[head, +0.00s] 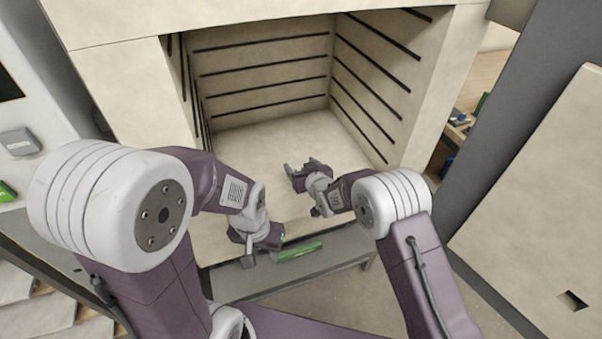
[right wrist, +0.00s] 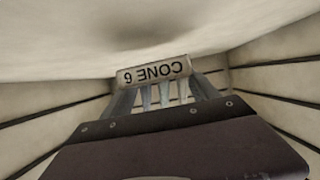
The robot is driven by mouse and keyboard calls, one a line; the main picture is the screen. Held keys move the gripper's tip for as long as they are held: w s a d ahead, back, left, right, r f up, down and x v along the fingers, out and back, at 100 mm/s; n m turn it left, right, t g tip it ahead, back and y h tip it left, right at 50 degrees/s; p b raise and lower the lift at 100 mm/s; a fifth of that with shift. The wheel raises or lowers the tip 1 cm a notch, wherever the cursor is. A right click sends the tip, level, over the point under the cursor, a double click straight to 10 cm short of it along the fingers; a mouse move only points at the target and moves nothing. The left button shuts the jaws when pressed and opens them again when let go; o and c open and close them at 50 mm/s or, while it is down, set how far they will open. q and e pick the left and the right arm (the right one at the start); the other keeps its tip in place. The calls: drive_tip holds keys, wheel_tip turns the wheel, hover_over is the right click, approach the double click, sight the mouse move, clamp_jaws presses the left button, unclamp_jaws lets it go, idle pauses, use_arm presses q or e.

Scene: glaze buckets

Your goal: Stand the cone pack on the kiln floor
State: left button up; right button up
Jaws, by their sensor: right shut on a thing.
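My right gripper (head: 306,174) is inside the kiln, low over the kiln floor (head: 270,145), and is shut on the cone pack. In the right wrist view the pack (right wrist: 153,70) is a pale bar lettered "CONE 6", with several slim pale cones between the fingers. The lettering is upside down in that picture, and the floor is at the top with a soft shadow near the pack. I cannot tell whether the pack touches the floor. In the head view the gripper hides the pack. My left gripper (head: 258,241) is at the kiln's front edge; its jaw state is unclear.
The kiln walls (head: 262,66) with dark grooves stand at the back and both sides. A green strip (head: 299,250) is at the front edge beside my left gripper. The kiln floor behind my right gripper is clear. A large pale panel (head: 540,200) stands at right.

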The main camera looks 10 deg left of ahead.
drive_tip(key=shift+f, duration=1.55)
drive_tip(key=shift+f+b, duration=0.2)
drive_tip(key=shift+b, duration=0.2)
drive_tip(key=o, duration=1.4)
drive_tip(key=shift+r, duration=0.15)
drive_tip(key=shift+s+r+p, duration=0.1)
drive_tip(key=shift+r+p, duration=0.1)
drive_tip(key=shift+p, duration=0.15)
drive_tip(key=v, duration=1.2)
drive_tip(key=shift+f, duration=0.1)
